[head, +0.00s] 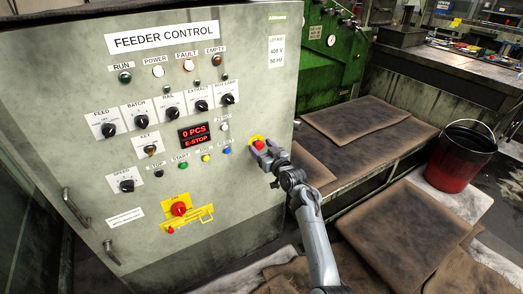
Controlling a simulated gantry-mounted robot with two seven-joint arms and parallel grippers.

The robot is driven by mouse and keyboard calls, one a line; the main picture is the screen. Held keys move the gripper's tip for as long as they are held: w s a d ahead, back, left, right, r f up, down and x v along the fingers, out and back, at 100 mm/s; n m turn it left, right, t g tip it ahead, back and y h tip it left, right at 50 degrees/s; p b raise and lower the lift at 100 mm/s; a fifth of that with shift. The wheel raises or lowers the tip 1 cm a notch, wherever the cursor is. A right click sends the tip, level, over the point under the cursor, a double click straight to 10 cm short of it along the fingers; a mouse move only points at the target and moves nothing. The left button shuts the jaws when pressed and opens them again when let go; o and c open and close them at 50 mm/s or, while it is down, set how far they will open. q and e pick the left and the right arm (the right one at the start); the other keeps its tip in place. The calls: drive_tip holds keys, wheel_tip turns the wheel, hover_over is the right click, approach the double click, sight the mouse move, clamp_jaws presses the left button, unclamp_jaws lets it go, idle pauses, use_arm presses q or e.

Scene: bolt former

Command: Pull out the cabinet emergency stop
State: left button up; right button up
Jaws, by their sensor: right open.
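The feeder control cabinet (85,75) fills the left half of the head view, its front panel facing me. Its emergency stop (258,144) is a red mushroom button on a yellow surround, near the panel's right edge. My right gripper (264,148) is open at the button, its fingers beside the red head. I cannot tell whether they touch it. The display (194,134) reads "0 PCS" and "E-STOP" in red. My left gripper is not in view.
A red rotary switch (179,209) on a yellow plate sits lower on the panel. Several black knobs and small coloured buttons are left of the emergency stop. A bench with brown mats (370,115) and a black and red bucket (460,157) stand to the right.

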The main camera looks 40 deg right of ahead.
drive_tip(key=shift+w, duration=0.25)
drive_tip(key=shift+c, duration=0.2)
